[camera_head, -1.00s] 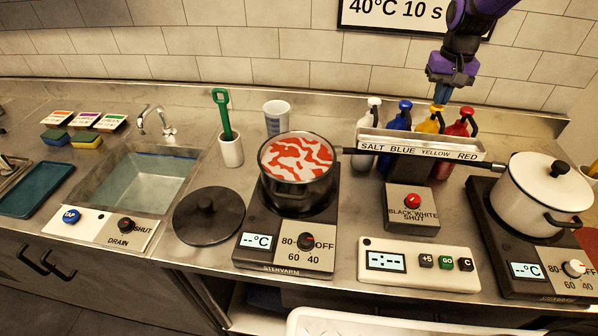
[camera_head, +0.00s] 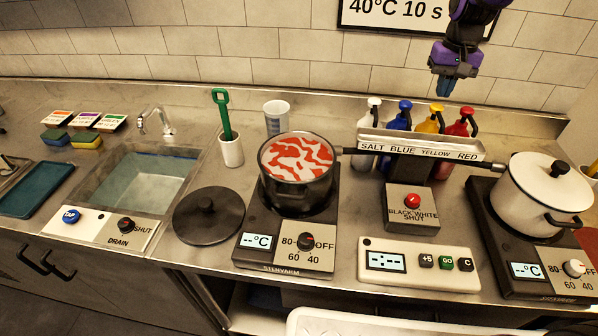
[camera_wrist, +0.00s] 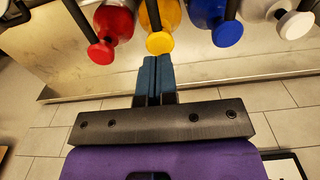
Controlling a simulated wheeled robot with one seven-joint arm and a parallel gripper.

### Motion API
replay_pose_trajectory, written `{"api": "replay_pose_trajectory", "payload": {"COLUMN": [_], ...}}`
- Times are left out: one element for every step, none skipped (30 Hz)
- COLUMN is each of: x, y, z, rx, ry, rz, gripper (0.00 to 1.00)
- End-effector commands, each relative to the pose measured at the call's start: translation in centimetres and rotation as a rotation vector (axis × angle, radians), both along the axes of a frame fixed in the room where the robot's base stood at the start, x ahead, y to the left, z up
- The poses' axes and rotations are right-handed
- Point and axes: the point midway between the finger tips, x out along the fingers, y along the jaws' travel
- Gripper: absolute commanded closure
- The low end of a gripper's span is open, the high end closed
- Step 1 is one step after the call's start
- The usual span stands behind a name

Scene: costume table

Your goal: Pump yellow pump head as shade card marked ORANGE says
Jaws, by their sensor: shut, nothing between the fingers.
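The yellow pump bottle (camera_head: 431,122) stands behind the labelled rail, between the blue and red bottles. Its yellow pump head (camera_wrist: 159,42) shows in the wrist view just beyond my fingertips. My gripper (camera_head: 443,90) is shut and empty, pointing down a little above the yellow pump head with a small gap visible. The fingers also show in the wrist view (camera_wrist: 154,62). A shade card with an orange band (camera_head: 60,117) stands at the far left behind the sponges; its writing is too small to read.
The blue bottle (camera_head: 399,118), red bottle (camera_head: 458,125) and white salt bottle (camera_head: 368,121) flank the yellow one. The rail (camera_head: 420,147) runs in front. A pot with red-and-white contents (camera_head: 297,160) and a white lidded pot (camera_head: 543,190) stand either side.

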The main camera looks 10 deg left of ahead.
Motion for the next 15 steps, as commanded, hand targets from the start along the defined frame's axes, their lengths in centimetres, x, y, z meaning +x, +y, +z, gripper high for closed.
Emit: {"api": "replay_pose_trajectory", "payload": {"x": [0.0, 0.0, 0.0, 0.0, 0.0, 0.0, 0.1, 0.1, 0.0, 0.0, 0.0, 0.0, 0.0, 0.0, 0.0], "y": [0.0, 0.0, 0.0, 0.0, 0.0, 0.0, 0.0, 0.0, 0.0, 0.0, 0.0, 0.0, 0.0, 0.0, 0.0], "z": [0.5, 0.8, 1.1, 1.4, 1.6, 1.9, 2.2, 2.5, 2.8, 3.1, 3.3, 3.7, 3.9, 4.2, 4.5], "rx": [0.001, 0.001, 0.001, 0.001, 0.0, 0.001, 0.001, 0.001, 0.001, 0.001, 0.001, 0.001, 0.001, 0.001, 0.001], "ry": [-0.003, -0.003, -0.003, -0.003, -0.002, -0.003, -0.003, -0.003, -0.002, -0.002, -0.003, -0.003, -0.003, -0.002, -0.002], "rz": [0.0, 0.0, 0.0, 0.0, 0.0, 0.0, 0.0, 0.0, 0.0, 0.0, 0.001, 0.001, 0.001, 0.001, 0.001], "gripper": [1.0, 1.0, 1.0, 1.0, 1.0, 1.0, 1.0, 1.0, 1.0, 1.0, 1.0, 1.0, 1.0, 1.0, 1.0]}}
